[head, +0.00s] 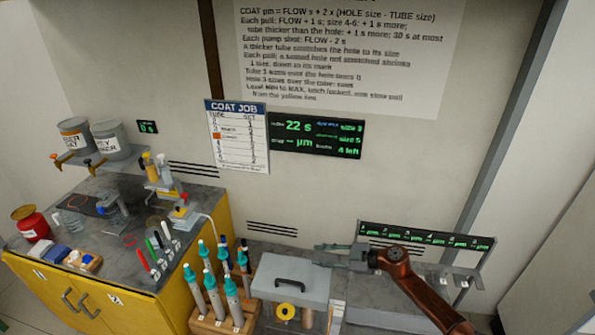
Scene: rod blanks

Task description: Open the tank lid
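The tank (284,313) stands at the bottom middle, its lower part largely hidden. Its grey lid (308,288) lies flat on top and looks closed, with a dark handle (290,282) across it. A yellow round knob (290,312) shows at the front. My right gripper (324,247) comes in from the right on a copper-coloured arm. It points left, over the far right edge of the lid and apart from the handle. Its fingers are small and dim, so I cannot tell their opening. My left gripper is not in view.
A wooden rack of teal-capped tubes (220,300) stands close left of the tank. A yellow cabinet (100,295) with pens, bottles and cans is farther left. A dark rail with green readouts (426,236) and hooks stands behind my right arm. Wall displays (316,136) hang above.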

